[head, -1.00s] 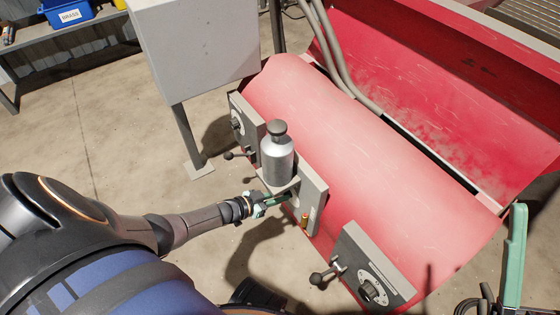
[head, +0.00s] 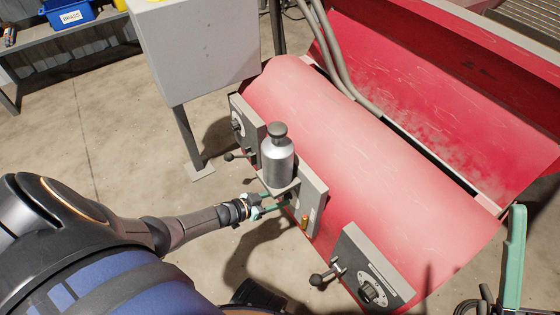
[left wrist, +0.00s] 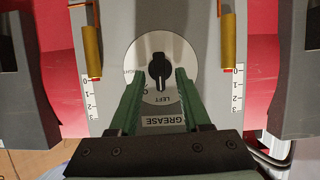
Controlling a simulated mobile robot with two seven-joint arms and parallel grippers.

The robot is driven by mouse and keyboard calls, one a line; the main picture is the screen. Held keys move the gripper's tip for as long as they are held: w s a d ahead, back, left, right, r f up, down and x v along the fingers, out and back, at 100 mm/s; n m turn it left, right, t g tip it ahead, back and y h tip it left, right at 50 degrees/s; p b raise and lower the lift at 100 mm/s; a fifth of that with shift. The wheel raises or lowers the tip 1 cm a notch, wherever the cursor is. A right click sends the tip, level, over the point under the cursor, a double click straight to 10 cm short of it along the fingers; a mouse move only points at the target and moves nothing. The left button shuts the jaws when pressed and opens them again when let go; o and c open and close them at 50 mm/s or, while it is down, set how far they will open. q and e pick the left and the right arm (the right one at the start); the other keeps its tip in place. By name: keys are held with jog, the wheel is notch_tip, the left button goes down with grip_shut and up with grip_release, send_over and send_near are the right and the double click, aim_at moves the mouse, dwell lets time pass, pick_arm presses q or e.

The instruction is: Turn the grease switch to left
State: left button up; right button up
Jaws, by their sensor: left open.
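The grease switch is a black knob (left wrist: 158,70) on a white round dial (left wrist: 150,46) in the left wrist view. A GREASE label (left wrist: 170,121) is under it. The knob's long axis runs up and down in that view, with a pale mark at its lower end, toward the word LEFT. My left gripper (left wrist: 159,75) is open, its green fingers apart on either side of the knob's lower half. In the head view the left gripper (head: 285,199) is at the middle grey panel (head: 313,196), below the bottle; the knob is hidden there.
A silver bottle (head: 278,160) stands above the middle panel. Side panels carry black-ball levers (head: 233,156) and (head: 318,279). Brass-coloured tubes (left wrist: 91,50) and (left wrist: 228,45) flank the dial. A red machine (head: 390,180) lies behind.

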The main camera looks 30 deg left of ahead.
pick_arm(q)
jog(key=p+v, duration=0.5)
jog(key=v, duration=0.6)
jog(key=shift+s, duration=0.2)
jog(key=shift+r, duration=0.1)
